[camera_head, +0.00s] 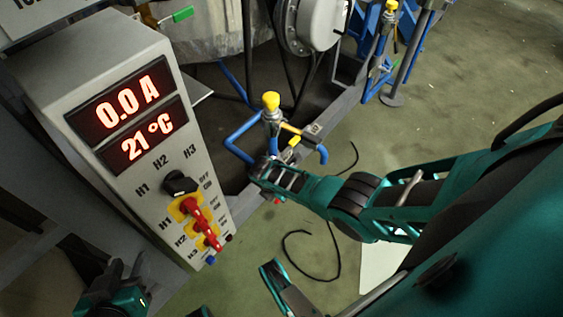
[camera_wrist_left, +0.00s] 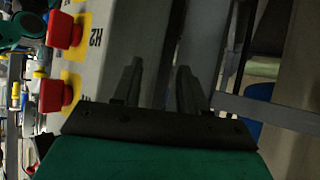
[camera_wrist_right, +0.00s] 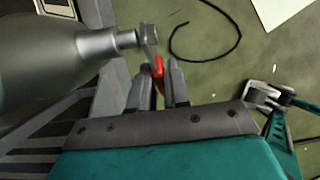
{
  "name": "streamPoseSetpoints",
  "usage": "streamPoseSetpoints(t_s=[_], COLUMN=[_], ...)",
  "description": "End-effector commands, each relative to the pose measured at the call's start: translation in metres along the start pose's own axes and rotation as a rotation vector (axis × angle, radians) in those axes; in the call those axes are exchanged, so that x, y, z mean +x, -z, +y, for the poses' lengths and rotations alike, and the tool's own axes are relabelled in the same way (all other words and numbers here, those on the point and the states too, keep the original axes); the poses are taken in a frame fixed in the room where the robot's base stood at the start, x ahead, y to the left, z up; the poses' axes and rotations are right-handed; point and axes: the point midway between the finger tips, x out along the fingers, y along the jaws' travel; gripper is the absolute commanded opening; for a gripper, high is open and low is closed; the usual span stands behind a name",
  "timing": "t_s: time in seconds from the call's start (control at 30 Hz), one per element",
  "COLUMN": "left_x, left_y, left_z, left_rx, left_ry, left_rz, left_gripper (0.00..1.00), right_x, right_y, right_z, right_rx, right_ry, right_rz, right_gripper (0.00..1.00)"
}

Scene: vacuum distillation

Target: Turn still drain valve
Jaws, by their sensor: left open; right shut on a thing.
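The drain valve (camera_wrist_right: 150,38) is a small metal fitting at the end of a grey metal vessel (camera_wrist_right: 45,65) in the right wrist view. Its red handle (camera_wrist_right: 158,72) lies between the fingertips of my right gripper (camera_wrist_right: 162,78), which is shut on it. In the head view the right arm reaches in from the right and its gripper (camera_head: 263,176) is beside the control box; the valve itself is hard to make out there. My left gripper (camera_wrist_left: 158,80) is open and empty near the control box. It shows at the bottom left of the head view (camera_head: 110,275).
A grey control box (camera_head: 120,50) with red displays and red knobs (camera_head: 202,222) stands at the left. A blue-pipe fitting with a yellow knob (camera_head: 271,101) stands behind the right gripper. A black cable (camera_head: 310,260) lies on the green floor. Open floor is at the upper right.

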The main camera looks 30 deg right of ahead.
Motion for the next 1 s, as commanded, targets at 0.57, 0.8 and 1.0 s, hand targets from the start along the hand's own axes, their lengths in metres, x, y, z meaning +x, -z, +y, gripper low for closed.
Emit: streamPoseSetpoints(t_s=[0.57,0.8,1.0], left_x=[-0.008,-0.008,-0.008], left_y=[0.001,0.001,0.001], left_z=[-0.006,-0.006,-0.006], left_rx=[0.007,0.007,0.007], left_ry=[0.017,0.017,0.016], left_rz=[-0.009,-0.010,-0.010], left_gripper=[0.43,0.43,0.43], right_x=[-0.017,-0.017,-0.017], right_y=[0.004,0.004,0.004], right_z=[0.000,0.000,0.000], right_rx=[0.001,0.001,0.001], right_ry=[-0.002,-0.002,-0.002], right_rz=[0.306,0.304,0.303], right_gripper=[0.00,0.18,0.37])
